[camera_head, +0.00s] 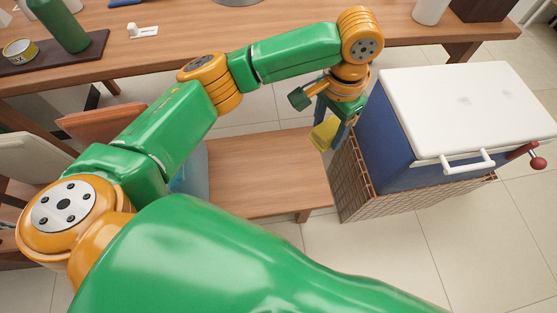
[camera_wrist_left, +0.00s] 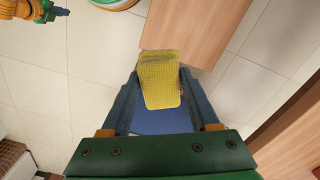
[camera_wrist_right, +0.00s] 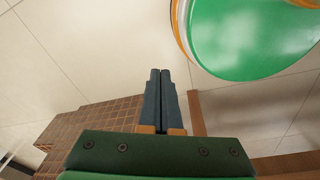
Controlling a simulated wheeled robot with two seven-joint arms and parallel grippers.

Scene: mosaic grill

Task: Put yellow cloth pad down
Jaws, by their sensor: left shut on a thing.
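The yellow cloth pad (camera_head: 324,134) hangs from my left gripper (camera_head: 331,115) in the head view. In the left wrist view the pad (camera_wrist_left: 159,82) is pinched between the two blue fingers (camera_wrist_left: 158,88), with its far end sticking out past the tips. The pad is in the air near the right end of a low wooden bench (camera_head: 262,170); its exact height is hard to tell. My right gripper (camera_wrist_right: 160,74) shows in the right wrist view with its fingers together and nothing between them. It cannot be made out in the head view.
A blue cooler with a white lid (camera_head: 465,105) stands on a brick-patterned base (camera_head: 350,180), close right of the left gripper. A long wooden table (camera_head: 200,45) runs along the back, with a green bottle (camera_head: 58,25) on a dark tray (camera_head: 75,55). Tiled floor is open in front.

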